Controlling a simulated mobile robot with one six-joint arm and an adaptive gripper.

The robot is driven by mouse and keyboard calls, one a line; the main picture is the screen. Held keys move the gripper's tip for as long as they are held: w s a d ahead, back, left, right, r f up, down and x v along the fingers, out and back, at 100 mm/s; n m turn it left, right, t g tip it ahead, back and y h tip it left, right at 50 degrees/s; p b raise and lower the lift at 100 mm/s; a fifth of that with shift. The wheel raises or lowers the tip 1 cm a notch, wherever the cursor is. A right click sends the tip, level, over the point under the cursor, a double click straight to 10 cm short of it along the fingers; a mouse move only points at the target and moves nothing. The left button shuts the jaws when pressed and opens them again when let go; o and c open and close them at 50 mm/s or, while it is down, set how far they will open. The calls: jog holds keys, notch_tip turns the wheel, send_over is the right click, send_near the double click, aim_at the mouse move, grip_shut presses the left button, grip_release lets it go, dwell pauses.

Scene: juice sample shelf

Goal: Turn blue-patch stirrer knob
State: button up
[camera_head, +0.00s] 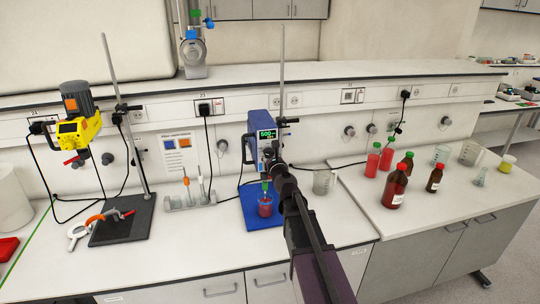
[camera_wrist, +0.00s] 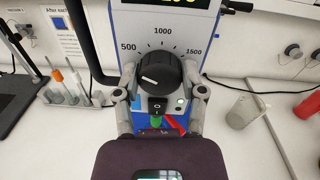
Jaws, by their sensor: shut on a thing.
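The blue stirrer (camera_head: 257,130) stands on a rod in the middle of the bench, above a blue base plate (camera_head: 262,222). Its display (camera_head: 267,134) seems to read 500. In the wrist view its black knob (camera_wrist: 156,72) sits on a dial marked 500, 1000 and 1500, with its white mark toward the lower left. My gripper (camera_wrist: 160,80) is shut on the knob, one finger at each side. In the head view my gripper (camera_head: 270,160) hides the knob. A switch (camera_wrist: 157,105) and a lit green lamp (camera_wrist: 181,101) are just below it.
A beaker of red liquid (camera_head: 265,206) stands below the stirrer. A yellow stirrer (camera_head: 80,130) stands far left; red bottles (camera_head: 395,187) stand right.

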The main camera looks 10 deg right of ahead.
jog(key=n, duration=1.1)
jog(key=shift+a, duration=0.1)
dwell(0.5)
jog(key=o, duration=1.2)
jog(key=shift+c, duration=0.2)
